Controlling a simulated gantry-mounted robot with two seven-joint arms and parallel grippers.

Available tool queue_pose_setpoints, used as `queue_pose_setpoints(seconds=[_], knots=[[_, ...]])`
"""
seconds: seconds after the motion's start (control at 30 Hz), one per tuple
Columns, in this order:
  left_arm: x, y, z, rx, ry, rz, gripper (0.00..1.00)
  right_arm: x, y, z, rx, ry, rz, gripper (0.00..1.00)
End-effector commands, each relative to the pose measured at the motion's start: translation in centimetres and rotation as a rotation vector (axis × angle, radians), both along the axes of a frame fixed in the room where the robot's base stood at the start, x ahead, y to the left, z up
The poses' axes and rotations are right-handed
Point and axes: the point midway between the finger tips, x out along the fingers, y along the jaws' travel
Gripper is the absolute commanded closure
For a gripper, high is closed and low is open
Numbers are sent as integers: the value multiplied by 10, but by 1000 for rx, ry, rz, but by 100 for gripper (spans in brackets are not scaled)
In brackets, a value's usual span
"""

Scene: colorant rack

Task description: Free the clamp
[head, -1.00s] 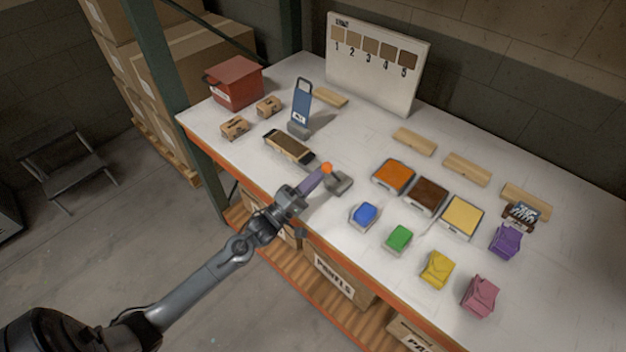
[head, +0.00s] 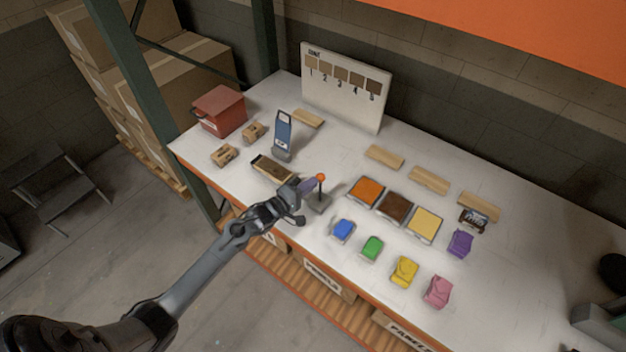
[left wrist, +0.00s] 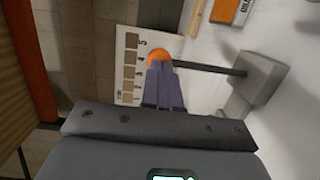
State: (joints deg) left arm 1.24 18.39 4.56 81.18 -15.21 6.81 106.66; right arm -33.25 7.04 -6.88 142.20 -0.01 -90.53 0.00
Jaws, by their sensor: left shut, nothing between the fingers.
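The clamp lever has an orange ball knob (head: 320,177) on a thin dark rod that rises from a grey base (head: 319,203) on the table. In the left wrist view the knob (left wrist: 158,57), rod and grey base (left wrist: 262,78) all show. My left gripper (head: 308,184) has purple fingers, shut and empty, with their tips right at the knob. I cannot tell whether they touch it. A dark-topped wooden piece with black ends (head: 272,168) lies just left of the lever. My right gripper is not in view.
Orange, brown and yellow trays (head: 425,224) and several coloured packets, the blue one (head: 343,230) nearest, stand right of the lever. A blue upright tool (head: 283,133), a red box (head: 219,110) and a numbered board (head: 345,88) stand behind.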

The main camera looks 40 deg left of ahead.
Motion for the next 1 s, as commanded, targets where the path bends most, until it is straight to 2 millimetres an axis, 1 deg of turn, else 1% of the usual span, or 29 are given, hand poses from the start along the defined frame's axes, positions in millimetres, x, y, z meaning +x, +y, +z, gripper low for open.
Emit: queue_pose_setpoints(seconds=[0.03, 0.17, 0.3, 0.43, 0.57, 0.6, 0.8, 1.0], knots=[[5, 2, 14, -2, 36, 4, 100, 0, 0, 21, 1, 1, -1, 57], [20, 2, 16, -3, 140, 4, 100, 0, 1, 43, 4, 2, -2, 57], [41, -6, 16, -1, 262, -8, 100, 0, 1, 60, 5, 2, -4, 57], [57, -11, 12, 1, 363, -16, 100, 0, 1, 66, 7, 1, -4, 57], [69, -13, 9, 2, 445, -18, 100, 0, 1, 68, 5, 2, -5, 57], [71, -13, 6, 2, 445, -18, 100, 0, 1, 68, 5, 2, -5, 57], [81, -13, 4, 3, 439, -18, 100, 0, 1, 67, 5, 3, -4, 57], [85, -12, 2, 4, 439, -16, 100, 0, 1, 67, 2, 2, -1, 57]])
